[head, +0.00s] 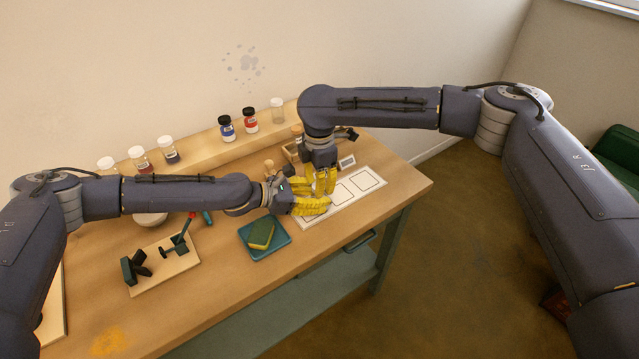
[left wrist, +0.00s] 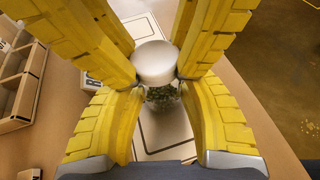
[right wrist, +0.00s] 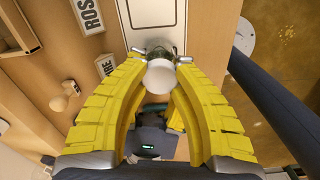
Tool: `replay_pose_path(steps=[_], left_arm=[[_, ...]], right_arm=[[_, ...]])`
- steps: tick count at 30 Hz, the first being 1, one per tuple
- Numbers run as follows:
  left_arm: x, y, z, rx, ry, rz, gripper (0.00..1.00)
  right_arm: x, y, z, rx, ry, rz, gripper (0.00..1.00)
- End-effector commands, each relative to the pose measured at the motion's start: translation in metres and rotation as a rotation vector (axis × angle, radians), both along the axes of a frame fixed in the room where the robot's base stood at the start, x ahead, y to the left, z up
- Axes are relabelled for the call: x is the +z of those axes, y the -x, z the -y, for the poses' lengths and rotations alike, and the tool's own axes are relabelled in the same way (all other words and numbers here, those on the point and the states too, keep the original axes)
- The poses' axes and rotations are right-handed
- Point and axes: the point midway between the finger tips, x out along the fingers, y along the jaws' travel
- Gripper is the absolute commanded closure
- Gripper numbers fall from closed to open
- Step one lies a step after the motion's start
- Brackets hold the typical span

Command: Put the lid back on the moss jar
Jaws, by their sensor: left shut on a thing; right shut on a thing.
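The glass moss jar (left wrist: 162,98), with green moss inside, is between the fingers of my left gripper (head: 328,205) and stands over the white outlined mat. My left gripper is shut on the jar. My right gripper (head: 325,188) comes from above and is shut on the round white lid (left wrist: 155,62). The lid is right above the jar mouth in the left wrist view. In the right wrist view the lid (right wrist: 160,74) covers most of the jar; some glass shows beyond it. I cannot tell whether the lid touches the rim. In the head view, fingers hide both.
A teal tray (head: 283,246) with a green and yellow sponge (head: 261,235) lies just left of the mat (head: 372,181). A board (head: 185,262) with dark tools lies farther left. Several jars stand on the back shelf (head: 200,143). A small label card (head: 347,162) stands behind the mat.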

Motion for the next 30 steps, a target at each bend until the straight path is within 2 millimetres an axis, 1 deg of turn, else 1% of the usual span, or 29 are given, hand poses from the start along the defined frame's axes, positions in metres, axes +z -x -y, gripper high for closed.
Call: replay_pose_path(steps=[3, 30], left_arm=[[-0.0024, 0.0011, -0.0005, 0.0, -0.002, -0.003, 1.0], [-0.0025, 0.001, -0.0007, 0.0, -0.002, -0.003, 1.0]], right_arm=[[0.0005, -0.0004, 0.0, -0.195, 0.0, 0.001, 0.82], [-0.0004, -0.0003, 0.0, -1.708, -0.002, 0.001, 0.82]])
